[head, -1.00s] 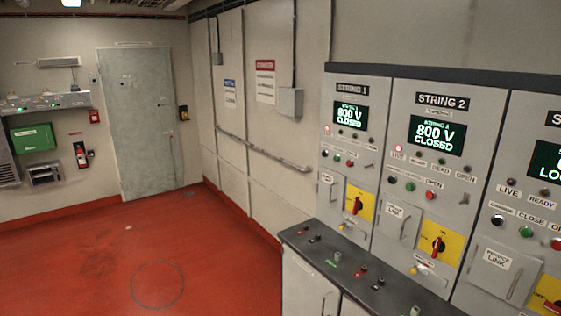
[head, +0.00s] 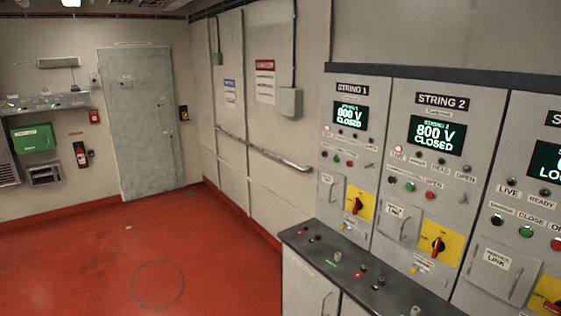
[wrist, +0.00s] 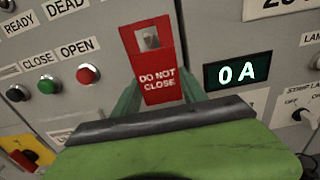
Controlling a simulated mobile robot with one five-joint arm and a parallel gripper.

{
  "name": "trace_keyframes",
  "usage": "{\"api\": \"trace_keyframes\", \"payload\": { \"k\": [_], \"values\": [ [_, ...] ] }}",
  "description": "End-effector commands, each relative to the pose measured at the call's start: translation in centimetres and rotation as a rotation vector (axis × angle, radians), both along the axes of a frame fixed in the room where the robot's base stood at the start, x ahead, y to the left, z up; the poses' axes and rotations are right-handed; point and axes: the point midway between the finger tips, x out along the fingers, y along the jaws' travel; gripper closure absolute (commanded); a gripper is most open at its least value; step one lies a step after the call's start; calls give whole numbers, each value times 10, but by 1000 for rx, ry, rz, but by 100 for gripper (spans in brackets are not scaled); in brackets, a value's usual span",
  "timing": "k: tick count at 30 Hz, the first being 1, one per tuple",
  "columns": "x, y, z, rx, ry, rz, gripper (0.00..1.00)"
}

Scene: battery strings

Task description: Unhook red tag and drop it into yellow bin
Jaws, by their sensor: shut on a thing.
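The red tag (wrist: 154,62), lettered DO NOT CLOSE, stands upright in the wrist view in front of a grey cabinet face. My gripper (wrist: 160,90) is shut on its lower part, with one green finger at each side. The tag's top has a hole, and a small pale piece shows in it. I cannot tell whether this is a hook through the hole. The head view does not show my gripper or the tag clearly. No yellow bin is in view.
The wrist view shows a red OPEN button (wrist: 88,74), a green CLOSE button (wrist: 49,84) and a 0 A display (wrist: 238,71) near the tag. In the head view, string cabinets (head: 400,85) and a dark ledge (head: 350,268) stand at right. The red floor (head: 110,250) at left is clear.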

Motion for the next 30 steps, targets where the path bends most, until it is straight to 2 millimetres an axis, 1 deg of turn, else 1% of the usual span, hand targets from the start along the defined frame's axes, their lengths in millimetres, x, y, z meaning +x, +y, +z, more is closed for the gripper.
{"api": "trace_keyframes", "payload": {
  "k": [30],
  "values": [
    [-28,39,0,0,0,0,91]
  ]
}}
